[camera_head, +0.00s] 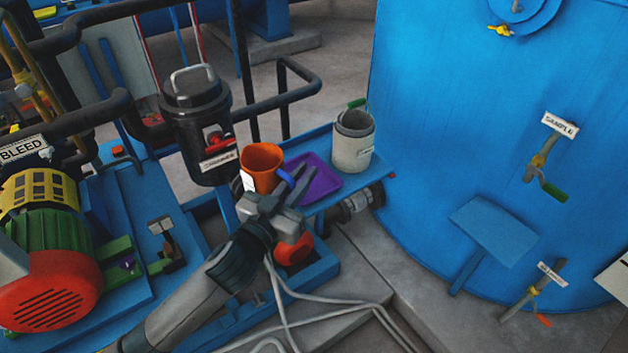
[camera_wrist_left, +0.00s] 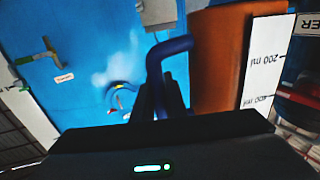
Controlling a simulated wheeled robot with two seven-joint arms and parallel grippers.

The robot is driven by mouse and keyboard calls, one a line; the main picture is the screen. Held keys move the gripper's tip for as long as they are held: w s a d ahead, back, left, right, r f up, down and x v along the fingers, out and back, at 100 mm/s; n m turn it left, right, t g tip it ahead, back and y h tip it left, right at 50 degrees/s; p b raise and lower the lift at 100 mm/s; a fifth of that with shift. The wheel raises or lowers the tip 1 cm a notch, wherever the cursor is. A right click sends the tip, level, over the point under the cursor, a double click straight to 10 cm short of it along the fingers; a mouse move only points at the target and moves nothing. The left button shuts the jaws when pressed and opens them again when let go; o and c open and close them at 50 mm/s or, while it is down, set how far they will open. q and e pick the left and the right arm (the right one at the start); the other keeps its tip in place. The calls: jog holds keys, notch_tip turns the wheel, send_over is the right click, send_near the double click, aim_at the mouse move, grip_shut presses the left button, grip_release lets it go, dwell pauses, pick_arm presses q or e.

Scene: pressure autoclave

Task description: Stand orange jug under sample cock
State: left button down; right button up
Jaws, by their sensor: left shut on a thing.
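The orange jug (camera_head: 262,165), with a white scale strip and blue handle, is upright at the left end of a blue shelf. My left gripper (camera_head: 290,188) is shut on its handle; I cannot tell whether the jug's base touches the shelf. In the left wrist view the jug (camera_wrist_left: 218,60) is close on the right, and its blue handle (camera_wrist_left: 168,48) runs down to the fingers. The sample cock (camera_head: 541,162), with a green lever and a label above, sticks out of the blue tank on the right. My right gripper is not in view.
A blue plate (camera_head: 495,230) juts from the tank below the sample cock and looks empty. A purple tray (camera_head: 318,180) and a grey pot (camera_head: 353,142) are on the shelf (camera_head: 375,176). A black canister (camera_head: 195,120) stands behind. A lower cock (camera_head: 533,292) is near the floor.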

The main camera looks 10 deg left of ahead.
aim_at(264, 184)
pick_arm(q)
jog(key=s+a+n+y, duration=0.1)
jog(key=a, duration=0.1)
jog(key=s+a+n+y+b, duration=0.1)
jog(key=a+y, duration=0.1)
jog(key=s+a+n+y, duration=0.1)
jog(key=a+y, duration=0.1)
jog(key=shift+s+a+r+n+t, duration=0.25)
jog(key=shift+s+a+n+t, duration=0.05)
jog(key=shift+s+a, duration=0.1)
jog(key=shift+a+y, duration=0.25)
jog(key=shift+y, duration=0.05)
jog(key=shift+d, duration=0.1)
